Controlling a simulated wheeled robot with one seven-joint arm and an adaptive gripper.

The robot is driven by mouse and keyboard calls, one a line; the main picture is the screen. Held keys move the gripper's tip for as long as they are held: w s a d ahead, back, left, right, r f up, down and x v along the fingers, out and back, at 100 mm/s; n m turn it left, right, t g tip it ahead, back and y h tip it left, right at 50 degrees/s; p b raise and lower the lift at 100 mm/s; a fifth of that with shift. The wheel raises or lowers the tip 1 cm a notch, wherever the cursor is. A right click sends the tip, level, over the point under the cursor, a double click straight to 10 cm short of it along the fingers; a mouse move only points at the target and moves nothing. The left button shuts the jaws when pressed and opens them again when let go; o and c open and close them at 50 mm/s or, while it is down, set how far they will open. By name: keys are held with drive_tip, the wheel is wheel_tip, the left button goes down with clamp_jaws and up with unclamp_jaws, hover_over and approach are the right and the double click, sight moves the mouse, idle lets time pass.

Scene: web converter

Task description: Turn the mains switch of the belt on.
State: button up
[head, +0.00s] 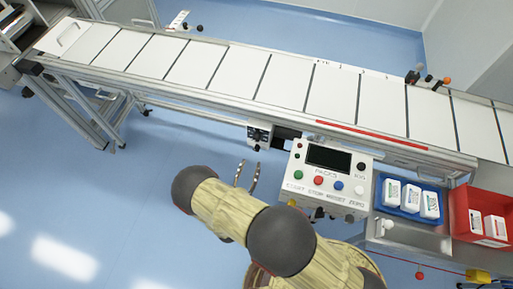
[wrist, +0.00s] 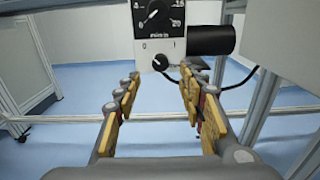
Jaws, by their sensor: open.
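The belt's mains switch (wrist: 160,62) is a small black rotary knob marked 0 and 1 on the lower part of a pale control box (wrist: 160,20). Its pointer angle is too small to tell surely. Above it is a larger dial (wrist: 153,15) with a numbered scale. In the head view the control box (head: 259,135) hangs under the front edge of the conveyor belt (head: 285,82). My gripper (wrist: 158,82) is open and empty, facing the box from a short distance, with the knob between its fingers in the picture. In the head view my gripper (head: 246,176) is below the box, apart from it.
A black motor cylinder (wrist: 212,40) and a cable sit right of the switch. A white button panel (head: 327,175) stands to the right, with a blue tray (head: 408,214) and a red bin (head: 462,215) beyond. Frame legs stand on both sides. The floor at left is clear.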

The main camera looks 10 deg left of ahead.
sight(256, 150)
drive_tip(key=shift+w+d+b, duration=0.15)
drive_tip(key=shift+w+b, duration=0.2)
drive_tip(key=shift+w, duration=1.4)
drive_tip(key=shift+w+d+b, duration=0.15)
drive_tip(key=shift+w+b, duration=0.15)
drive_tip(key=shift+w, duration=1.45)
drive_tip(key=shift+c, duration=0.4)
clamp_jaws()
